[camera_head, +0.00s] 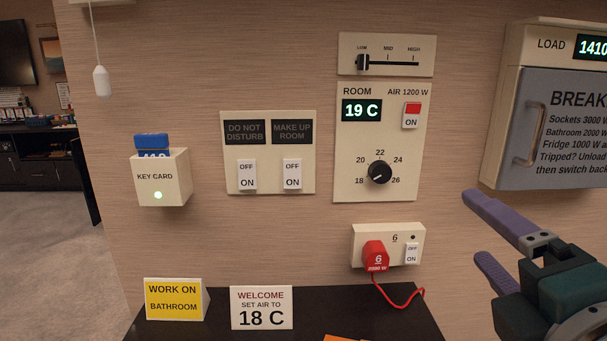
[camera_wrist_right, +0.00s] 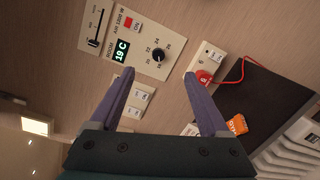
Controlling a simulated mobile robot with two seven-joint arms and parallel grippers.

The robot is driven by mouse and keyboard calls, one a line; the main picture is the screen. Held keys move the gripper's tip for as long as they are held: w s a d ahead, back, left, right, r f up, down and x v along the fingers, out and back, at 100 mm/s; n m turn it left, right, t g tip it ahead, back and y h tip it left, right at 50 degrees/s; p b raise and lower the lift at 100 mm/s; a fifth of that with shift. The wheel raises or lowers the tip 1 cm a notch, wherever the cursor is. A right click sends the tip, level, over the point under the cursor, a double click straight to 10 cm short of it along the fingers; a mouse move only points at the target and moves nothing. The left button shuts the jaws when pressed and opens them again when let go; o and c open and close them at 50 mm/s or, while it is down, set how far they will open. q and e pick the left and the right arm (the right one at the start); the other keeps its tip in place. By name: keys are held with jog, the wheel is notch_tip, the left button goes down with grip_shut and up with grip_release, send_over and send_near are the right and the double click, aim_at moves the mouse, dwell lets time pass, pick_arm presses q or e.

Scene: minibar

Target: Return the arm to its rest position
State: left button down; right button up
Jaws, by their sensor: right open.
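My right gripper (camera_head: 480,230) is at the right side of the head view, its two purple fingers apart and empty. It is in front of the wall, right of the thermostat panel (camera_head: 350,180) and the red plug (camera_head: 375,255), and below the breaker box (camera_head: 535,130). In the right wrist view my right gripper (camera_wrist_right: 162,95) points at the wall, with nothing between its fingers. The thermostat dial (camera_wrist_right: 159,55) and the red plug (camera_wrist_right: 203,77) lie beyond the fingertips, apart from them. My left gripper is in neither view.
A key card holder (camera_head: 163,182) with a blue card and a switch panel (camera_head: 270,150) are on the wall. A dark shelf (camera_head: 400,325) below bears a yellow sign (camera_head: 174,300) and a white welcome card (camera_head: 262,308). A red cord (camera_head: 405,303) hangs from the plug. Open floor is at left.

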jog(key=s+d+r+m+g+h+p, duration=0.2)
jog(key=s+d+r+m+g+p, duration=0.2)
jog(key=r+m+p, duration=0.65)
jog(key=s+a+r+m+g+y+p, duration=0.3)
jog(key=s+r+m+g+p, duration=0.6)
jog(key=s+r+p, duration=0.9)
jog(key=p, duration=1.1)
jog(key=shift+s+a+r+g+p, duration=0.2)
jog(key=shift+g+p, duration=0.1)
jog(key=shift+g, duration=0.1)
